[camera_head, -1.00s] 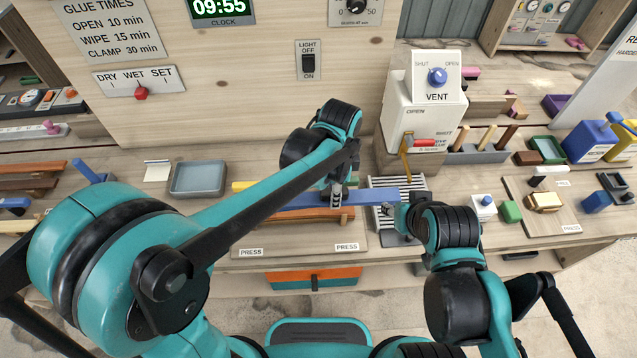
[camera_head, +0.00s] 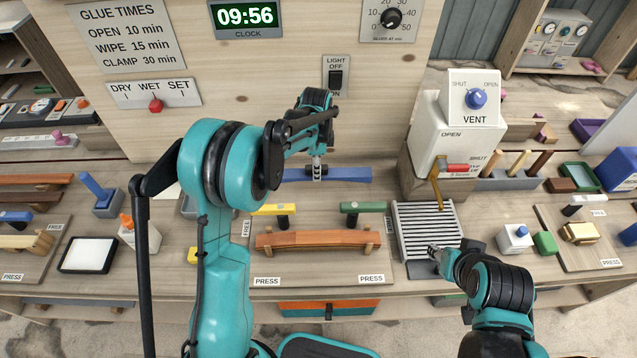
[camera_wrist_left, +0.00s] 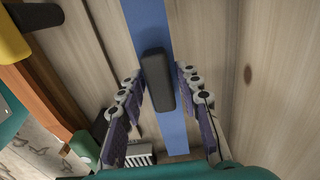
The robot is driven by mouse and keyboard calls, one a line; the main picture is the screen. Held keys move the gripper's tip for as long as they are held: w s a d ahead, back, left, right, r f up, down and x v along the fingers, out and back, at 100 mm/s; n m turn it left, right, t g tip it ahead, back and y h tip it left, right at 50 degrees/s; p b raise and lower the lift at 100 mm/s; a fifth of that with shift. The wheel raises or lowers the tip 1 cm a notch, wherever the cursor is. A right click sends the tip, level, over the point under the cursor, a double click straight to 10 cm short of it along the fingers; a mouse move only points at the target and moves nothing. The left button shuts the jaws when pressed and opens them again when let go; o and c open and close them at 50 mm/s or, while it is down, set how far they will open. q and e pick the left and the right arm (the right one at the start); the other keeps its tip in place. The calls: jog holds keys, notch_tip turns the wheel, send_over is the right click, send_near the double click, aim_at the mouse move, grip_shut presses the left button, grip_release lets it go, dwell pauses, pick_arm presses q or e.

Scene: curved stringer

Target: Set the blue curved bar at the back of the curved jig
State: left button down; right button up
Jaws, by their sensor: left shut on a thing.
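The blue curved bar (camera_head: 345,174) lies crosswise behind the curved jig, near the back panel. My left gripper (camera_head: 317,172) is shut on it near its middle. In the left wrist view the blue bar (camera_wrist_left: 148,25) runs between the fingers (camera_wrist_left: 158,88), with a dark block on it. I cannot tell whether it touches the surface beneath. The jig's base board (camera_head: 320,262) carries a curved orange-brown wooden bar (camera_head: 318,239) at its front, with yellow and green pieces behind. My right gripper (camera_head: 437,252) is by the ribbed grille; its fingers are too small to read.
The grey ribbed grille (camera_head: 425,222) and the white vent box (camera_head: 452,130) stand right of the jig. The yellow piece (camera_head: 272,209) and green piece (camera_head: 364,206) stand between the wooden bar and the blue bar. The upright panel (camera_head: 270,80) closes the back.

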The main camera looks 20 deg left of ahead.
pick_arm(q)
jog(key=shift+f+b, duration=0.55)
jog(key=shift+f, duration=2)
jog(key=c, duration=1)
grip_release()
jog(key=shift+f, duration=0.15)
jog(key=shift+c, duration=0.2)
